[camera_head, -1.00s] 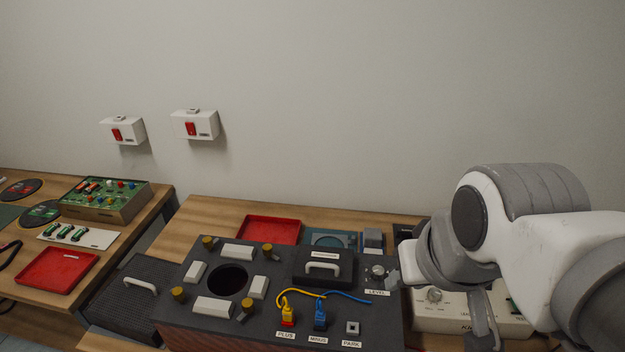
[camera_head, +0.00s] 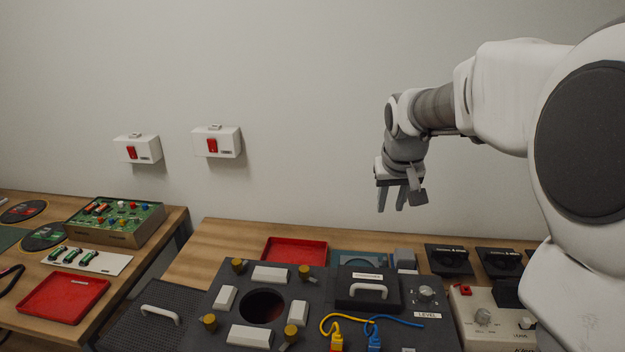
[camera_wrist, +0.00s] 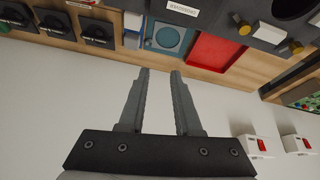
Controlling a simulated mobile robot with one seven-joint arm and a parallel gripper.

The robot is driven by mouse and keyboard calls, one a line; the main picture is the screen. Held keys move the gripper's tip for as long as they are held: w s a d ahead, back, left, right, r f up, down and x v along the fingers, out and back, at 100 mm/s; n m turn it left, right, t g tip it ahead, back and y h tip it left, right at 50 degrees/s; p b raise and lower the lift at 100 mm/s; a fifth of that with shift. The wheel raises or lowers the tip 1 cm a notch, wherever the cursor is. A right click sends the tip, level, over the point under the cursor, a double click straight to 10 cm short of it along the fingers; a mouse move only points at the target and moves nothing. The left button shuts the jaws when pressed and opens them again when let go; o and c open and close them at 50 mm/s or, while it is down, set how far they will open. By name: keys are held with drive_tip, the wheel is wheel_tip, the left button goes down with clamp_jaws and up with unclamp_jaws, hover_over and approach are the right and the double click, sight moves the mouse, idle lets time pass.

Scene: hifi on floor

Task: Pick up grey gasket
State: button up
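A teal square plate (camera_head: 358,260) lies at the back of the middle table, partly hidden behind the dark box. It also shows in the wrist view (camera_wrist: 188,34), with a round grey-blue ring shape (camera_wrist: 168,38) on it. This may be the grey gasket, but I cannot tell for sure. My gripper (camera_head: 392,207) hangs fingers-down in the air above the back of the table, in front of the wall. In the wrist view my gripper (camera_wrist: 161,72) has its two fingers apart with nothing between them.
A red tray (camera_head: 295,252) lies left of the teal plate. The dark console (camera_head: 250,300) with a round hole, clamps and yellow and blue plugs stands in front. Black fixtures (camera_head: 448,260) and a cream instrument (camera_head: 490,318) are at right. Two white boxes (camera_head: 217,142) hang on the wall.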

drive_tip(key=w+d+f+b, duration=0.2)
drive_tip(key=w+d+f, duration=0.2)
drive_tip(key=w+f, duration=0.55)
drive_tip(key=m+b, duration=0.1)
drive_tip(key=b, duration=0.1)
approach(385, 259)
drive_tip(key=w+f, duration=0.2)
drive_tip(key=f, duration=0.1)
drive_tip(key=shift+w+d+y+b, duration=0.15)
drive_tip(key=shift+d+y+b, duration=0.15)
drive_tip(key=shift+d+b, duration=0.1)
drive_tip(key=shift+s+f+x, duration=0.1)
drive_tip(key=shift+s+x, duration=0.05)
drive_tip(key=shift+x, duration=0.75)
drive_tip(key=shift+s+f+x, duration=0.1)
drive_tip(key=shift+s+x, duration=0.05)
drive_tip(key=shift+x, duration=0.75)
drive_tip(key=shift+s+x, duration=0.15)
drive_tip(key=shift+x, duration=0.7)
clamp_jaws()
